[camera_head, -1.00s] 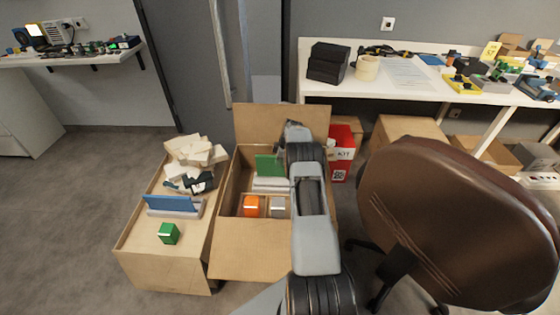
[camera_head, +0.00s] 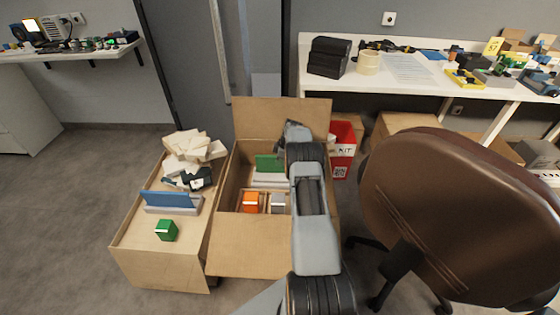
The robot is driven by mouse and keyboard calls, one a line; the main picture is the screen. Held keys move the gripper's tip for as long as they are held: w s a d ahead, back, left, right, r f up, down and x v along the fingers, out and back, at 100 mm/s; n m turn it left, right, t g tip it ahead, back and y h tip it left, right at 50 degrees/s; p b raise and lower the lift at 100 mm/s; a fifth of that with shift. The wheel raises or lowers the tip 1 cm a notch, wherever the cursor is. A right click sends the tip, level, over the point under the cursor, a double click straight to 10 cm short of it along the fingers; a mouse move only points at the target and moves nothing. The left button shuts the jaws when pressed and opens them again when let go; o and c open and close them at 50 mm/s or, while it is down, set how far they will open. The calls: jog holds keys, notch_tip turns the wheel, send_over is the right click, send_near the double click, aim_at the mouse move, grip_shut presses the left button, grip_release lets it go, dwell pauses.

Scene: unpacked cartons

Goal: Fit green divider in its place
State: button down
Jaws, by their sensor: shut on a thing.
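The green divider (camera_head: 267,163) stands upright inside the open carton (camera_head: 243,242). A pale slotted holder (camera_head: 268,180) lies right below it; I cannot tell whether the divider's lower edge is in the slot or just above it. My gripper (camera_head: 284,155) is at the divider's right end, shut on it. The fingers are small and mostly hidden by my forearm. An orange cube (camera_head: 250,202) and a grey cube (camera_head: 278,203) sit in front compartments of the carton. The carton's right side is hidden by my arm.
A second carton (camera_head: 160,268) at left bears a blue divider (camera_head: 170,202) in a grey holder, a green cube (camera_head: 166,230) and pale blocks (camera_head: 195,148). A red KIT box (camera_head: 343,150) and a brown chair (camera_head: 450,220) stand at right.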

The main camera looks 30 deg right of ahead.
jog(key=c, duration=1)
grip_release()
jog(key=shift+r, duration=0.1)
jog(key=p+v, duration=0.2)
jog(key=v, duration=1.1)
jog(key=shift+r+p, duration=0.3)
jog(key=shift+r, duration=0.05)
jog(key=shift+s, duration=0.1)
